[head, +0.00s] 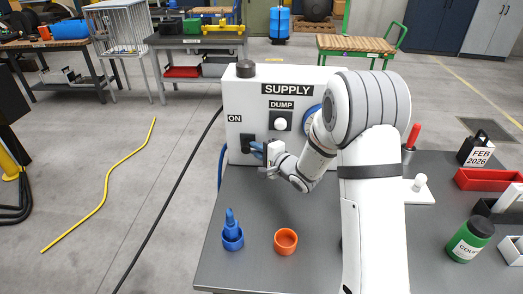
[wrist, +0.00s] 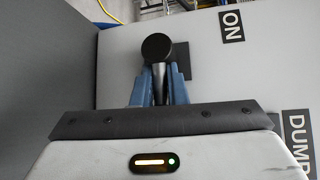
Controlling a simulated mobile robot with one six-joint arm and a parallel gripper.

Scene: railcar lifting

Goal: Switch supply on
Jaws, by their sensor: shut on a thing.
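The white supply panel (head: 300,76) stands on the grey bench and bears the labels SUPPLY, DUMP and ON. Below the ON label (head: 235,118) is a dark switch plate (head: 247,140), which also shows in the wrist view (wrist: 183,62). A lever with a round black knob (wrist: 157,47) and a metal stem sticks out there. My gripper (head: 257,150) is at this switch, its blue fingers (wrist: 160,78) shut on the lever's stem just behind the knob. Whether the lever is up or down I cannot tell. A dark dome (head: 245,68) sits on the panel's top, showing no light.
A white DUMP button (head: 280,124) is right of the switch. A green jar (head: 470,240) and red tray (head: 488,179) are at right. My arm covers the middle.

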